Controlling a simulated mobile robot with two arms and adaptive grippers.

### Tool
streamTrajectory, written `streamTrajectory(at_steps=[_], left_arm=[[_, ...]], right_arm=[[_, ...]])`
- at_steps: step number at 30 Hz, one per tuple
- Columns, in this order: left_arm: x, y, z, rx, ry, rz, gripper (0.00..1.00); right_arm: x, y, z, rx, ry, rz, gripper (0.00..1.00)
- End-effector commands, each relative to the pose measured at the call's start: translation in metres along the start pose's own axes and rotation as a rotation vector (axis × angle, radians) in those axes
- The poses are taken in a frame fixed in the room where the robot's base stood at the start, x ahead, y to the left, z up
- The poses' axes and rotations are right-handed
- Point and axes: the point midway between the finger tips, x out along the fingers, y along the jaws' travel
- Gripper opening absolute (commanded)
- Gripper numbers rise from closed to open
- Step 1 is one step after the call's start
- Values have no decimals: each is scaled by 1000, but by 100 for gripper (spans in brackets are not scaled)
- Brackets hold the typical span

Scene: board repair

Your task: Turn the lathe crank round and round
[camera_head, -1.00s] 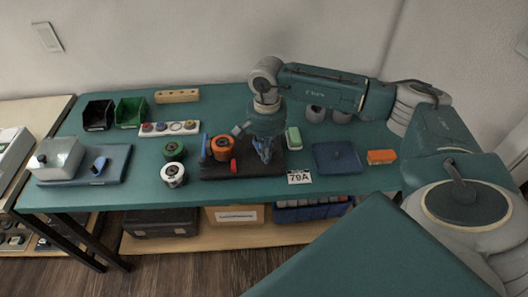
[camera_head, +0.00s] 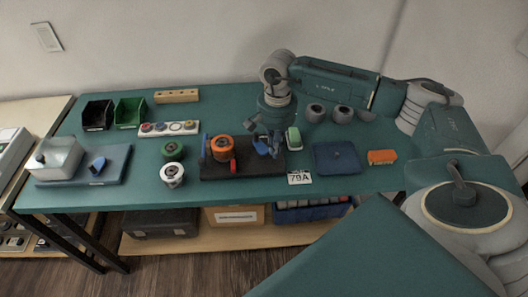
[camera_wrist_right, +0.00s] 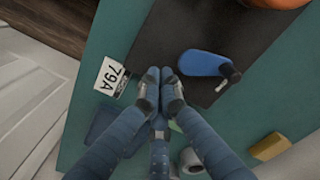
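The lathe has a black base (camera_head: 215,172), an orange round part (camera_head: 222,147) and a blue end piece (camera_head: 262,146). In the right wrist view the blue end piece (camera_wrist_right: 206,64) has a small dark crank handle (camera_wrist_right: 229,75) at its right end. My right gripper (camera_wrist_right: 161,82) points down over the base's edge, left of the blue piece in that view and apart from it. Its two fingertips are together with nothing visible between them. In the head view this gripper (camera_head: 272,141) is partly hidden under its wrist. My left gripper is out of view.
A green-and-white block (camera_head: 293,138), a 79A label (camera_head: 299,177), a blue square tray (camera_head: 337,168) and an orange box (camera_head: 381,157) lie right of the lathe. Green (camera_head: 173,151) and white (camera_head: 172,175) spools stand to its left. The table's front edge is clear.

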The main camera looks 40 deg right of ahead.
Motion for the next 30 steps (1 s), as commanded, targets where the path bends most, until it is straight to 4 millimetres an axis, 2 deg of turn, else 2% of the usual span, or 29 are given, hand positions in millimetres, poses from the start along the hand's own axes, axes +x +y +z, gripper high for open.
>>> streamTrajectory(at_steps=[3,15,30], left_arm=[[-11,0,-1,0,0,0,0],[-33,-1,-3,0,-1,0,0],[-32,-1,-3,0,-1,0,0]], right_arm=[[-16,0,0,0,1,-2,0],[-53,-1,-1,1,1,-2,0],[-52,0,0,0,0,-1,0]])
